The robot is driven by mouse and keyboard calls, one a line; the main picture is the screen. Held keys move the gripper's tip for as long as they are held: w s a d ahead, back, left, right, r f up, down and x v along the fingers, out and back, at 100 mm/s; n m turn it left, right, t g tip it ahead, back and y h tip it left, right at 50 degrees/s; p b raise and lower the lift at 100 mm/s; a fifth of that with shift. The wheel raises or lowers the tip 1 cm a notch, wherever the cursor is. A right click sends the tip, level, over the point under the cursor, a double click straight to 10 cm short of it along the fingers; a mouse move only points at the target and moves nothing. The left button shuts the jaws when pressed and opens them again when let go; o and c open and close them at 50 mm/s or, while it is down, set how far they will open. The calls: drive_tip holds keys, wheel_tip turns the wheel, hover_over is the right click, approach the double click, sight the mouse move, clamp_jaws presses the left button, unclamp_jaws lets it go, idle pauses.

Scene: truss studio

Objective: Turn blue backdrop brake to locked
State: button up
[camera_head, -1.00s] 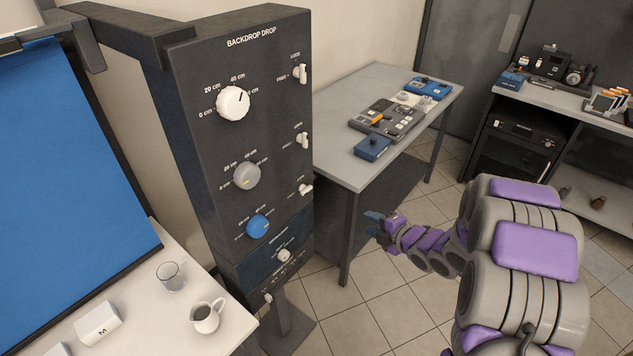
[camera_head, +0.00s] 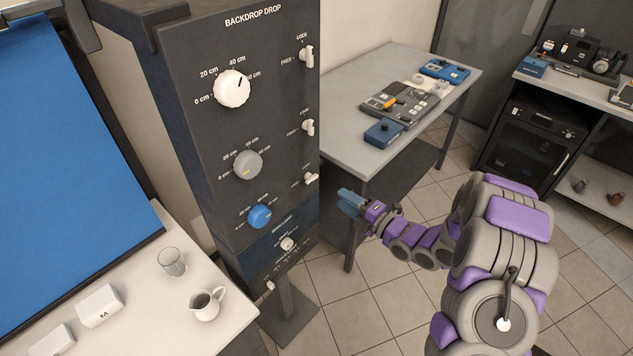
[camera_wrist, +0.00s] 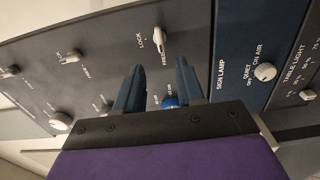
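The blue backdrop brake (camera_head: 311,179) is a small white lever at the panel's right edge, in the row of the blue knob (camera_head: 259,216). It lies roughly sideways, toward FREE. In the wrist view the brake (camera_wrist: 159,40) shows beyond the fingertips, its handle toward FREE, with LOCK printed beside it. My gripper (camera_head: 347,198) is right of the panel, slightly below the brake and apart from it. In the wrist view its two blue fingers (camera_wrist: 160,66) are spread with nothing held; the blue knob (camera_wrist: 171,102) shows between them.
A sign lamp knob (camera_head: 287,244) sits below. A grey table (camera_head: 372,70) with devices stands behind my gripper. A glass (camera_head: 171,262) and jug (camera_head: 207,304) are on the white table.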

sight(310, 178)
drive_tip(key=x, duration=1.1)
drive_tip(key=shift+w+a+b, duration=0.15)
drive_tip(key=shift+a+b, duration=0.15)
drive_tip(key=shift+b, duration=0.05)
drive_tip(key=shift+c, duration=0.3)
drive_tip(key=shift+f, duration=0.1)
clamp_jaws()
